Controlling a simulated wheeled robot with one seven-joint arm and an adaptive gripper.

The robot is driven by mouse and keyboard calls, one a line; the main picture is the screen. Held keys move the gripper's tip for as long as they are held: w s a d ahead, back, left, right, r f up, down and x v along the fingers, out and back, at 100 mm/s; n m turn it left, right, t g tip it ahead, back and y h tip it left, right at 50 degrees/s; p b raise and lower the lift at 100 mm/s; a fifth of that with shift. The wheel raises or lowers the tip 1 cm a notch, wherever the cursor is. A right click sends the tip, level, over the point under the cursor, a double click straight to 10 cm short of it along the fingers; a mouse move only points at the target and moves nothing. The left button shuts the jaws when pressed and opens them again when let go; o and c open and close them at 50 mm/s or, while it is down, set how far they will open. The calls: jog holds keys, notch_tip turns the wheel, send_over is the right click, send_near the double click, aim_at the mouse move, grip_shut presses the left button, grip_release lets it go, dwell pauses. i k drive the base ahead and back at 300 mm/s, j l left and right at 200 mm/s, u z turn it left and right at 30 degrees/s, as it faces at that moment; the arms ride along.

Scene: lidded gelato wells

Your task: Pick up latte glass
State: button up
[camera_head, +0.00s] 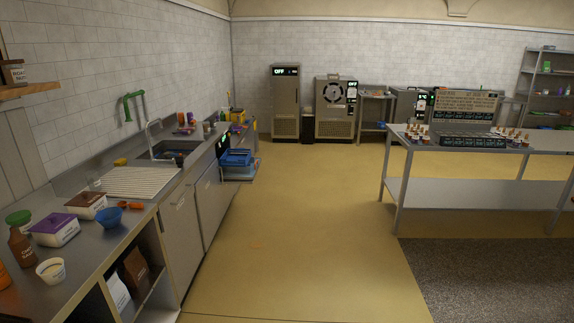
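I cannot clearly make out a latte glass in the head view. A small, pale, see-through item (97,185) stands at the left end of the ribbed draining board (150,183); it is too small to tell whether it is a glass. Small items by the far side of the sink (172,150) are also too small to name. My gripper is not in view.
The steel counter (110,235) along the left wall holds tubs with purple (54,222) and brown (85,199) lids, a blue bowl (109,216) and a white cup (51,271). A steel table (480,165) stands right. The yellow floor (300,220) between is clear.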

aim_at(207, 128)
jog(key=i, duration=3.1)
jog(key=i+l+u, duration=0.1)
jog(key=i, duration=1.45)
jog(key=i+l, duration=0.15)
jog(key=i, duration=1.4)
jog(key=i+u, duration=0.4)
jog(key=i+l+u, duration=0.2)
jog(key=u, duration=0.2)
jog(key=i+l+u, duration=0.6)
jog(key=u, duration=0.25)
jog(key=i+l+u, duration=0.25)
jog(key=l+u, duration=0.15)
jog(key=i+l+u, duration=0.2)
jog(key=l+u, duration=0.25)
jog(key=i+l+u, duration=0.1)
jog(key=l+u, duration=0.8)
jog(key=l, duration=0.25)
